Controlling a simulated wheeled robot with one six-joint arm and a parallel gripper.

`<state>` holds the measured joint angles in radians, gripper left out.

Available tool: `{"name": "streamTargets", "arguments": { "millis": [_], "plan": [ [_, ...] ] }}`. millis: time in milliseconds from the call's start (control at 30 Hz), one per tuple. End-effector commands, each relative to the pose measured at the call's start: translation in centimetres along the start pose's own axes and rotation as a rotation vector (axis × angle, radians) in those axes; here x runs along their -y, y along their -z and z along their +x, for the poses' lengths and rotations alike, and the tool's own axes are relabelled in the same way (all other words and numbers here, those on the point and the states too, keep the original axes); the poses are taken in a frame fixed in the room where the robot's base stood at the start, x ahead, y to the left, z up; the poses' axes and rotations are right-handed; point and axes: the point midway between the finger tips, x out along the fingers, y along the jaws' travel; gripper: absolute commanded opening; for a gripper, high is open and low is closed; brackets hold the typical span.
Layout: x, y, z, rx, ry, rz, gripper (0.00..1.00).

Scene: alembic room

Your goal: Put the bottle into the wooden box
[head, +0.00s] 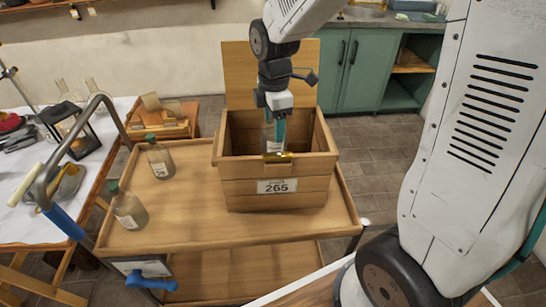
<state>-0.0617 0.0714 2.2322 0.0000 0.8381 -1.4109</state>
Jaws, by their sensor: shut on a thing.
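The wooden box (277,192) stands on the cart with its lid raised at the back and a "265" label on its front. My gripper (278,112) points down over the open box. It is shut on a bottle (273,137), which hangs upright within the box opening. The bottle's lower end is behind the box's front wall and brass latch, so I cannot tell if it touches the floor of the box. Two other bottles with green caps stand on the cart left of the box, one farther back (160,160) and one nearer (128,208).
The wooden cart (200,220) has a raised rim and a blue and grey handle at its left. A table (60,190) with a white cloth, a lantern and tools stands at the left. Green cabinets (362,68) stand at the back right.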

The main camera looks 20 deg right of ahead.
Motion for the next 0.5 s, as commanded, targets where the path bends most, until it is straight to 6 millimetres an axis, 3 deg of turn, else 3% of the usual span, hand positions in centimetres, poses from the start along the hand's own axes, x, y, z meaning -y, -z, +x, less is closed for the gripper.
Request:
{"name": "streamTargets", "arguments": {
  "millis": [100,367,500],
  "plan": [
    [0.0,0.0,2.1,0.000,0.003,0.000,0.00],
    [0.0,0.1,4.2,0.000,0.001,-0.002,0.00],
    [0.0,0.1,6.2,0.000,0.002,-0.002,0.00]
  ]
}}
